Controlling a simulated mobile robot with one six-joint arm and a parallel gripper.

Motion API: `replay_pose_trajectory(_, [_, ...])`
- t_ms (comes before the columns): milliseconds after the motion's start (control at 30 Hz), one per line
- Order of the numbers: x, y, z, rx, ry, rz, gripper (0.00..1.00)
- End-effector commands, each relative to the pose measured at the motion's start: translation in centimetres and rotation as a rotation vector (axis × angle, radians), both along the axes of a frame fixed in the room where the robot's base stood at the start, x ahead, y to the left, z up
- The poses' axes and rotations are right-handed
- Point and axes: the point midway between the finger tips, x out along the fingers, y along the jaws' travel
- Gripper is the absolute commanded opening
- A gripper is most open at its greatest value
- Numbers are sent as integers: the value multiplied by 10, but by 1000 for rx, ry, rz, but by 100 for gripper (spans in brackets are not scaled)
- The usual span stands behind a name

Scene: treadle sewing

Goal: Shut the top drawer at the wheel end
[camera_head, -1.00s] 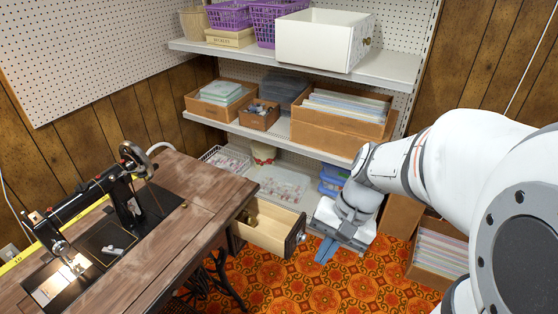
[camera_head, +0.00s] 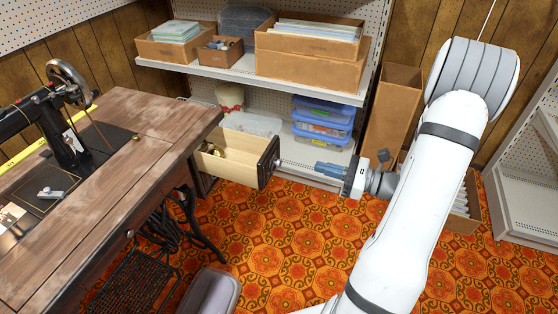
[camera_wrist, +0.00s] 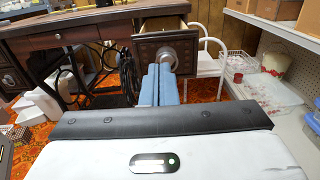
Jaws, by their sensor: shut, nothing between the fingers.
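The top drawer (camera_head: 240,158) at the wheel end of the sewing table (camera_head: 95,190) stands pulled out, with some small items inside. Its dark carved front with a round metal knob (camera_wrist: 168,56) also shows in the wrist view. My gripper (camera_head: 318,168) is shut and empty, its blue fingers pointing at the drawer front from the right in the head view. In the wrist view the fingertips show just in front of and below the knob; whether they touch it I cannot tell. The handwheel (camera_head: 68,82) stands above the table's top.
Shelves with cardboard boxes (camera_head: 310,50) and blue plastic boxes (camera_head: 323,120) stand behind the drawer. A tall cardboard box (camera_head: 392,110) stands behind my arm. A grey bin (camera_head: 210,293) is on the floor below. The patterned carpet (camera_head: 270,235) is clear in front.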

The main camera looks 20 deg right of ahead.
Motion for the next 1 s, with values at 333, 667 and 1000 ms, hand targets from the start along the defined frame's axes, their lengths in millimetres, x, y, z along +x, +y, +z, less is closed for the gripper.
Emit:
replay_pose_trajectory(333, [40, 59, -2, -4, 0, 10, 0])
replay_pose_trajectory(667, [69, 97, -1, -4, 1, 8, 0])
replay_pose_trajectory(1000, [74, 103, 1, -4, 0, 6, 0])
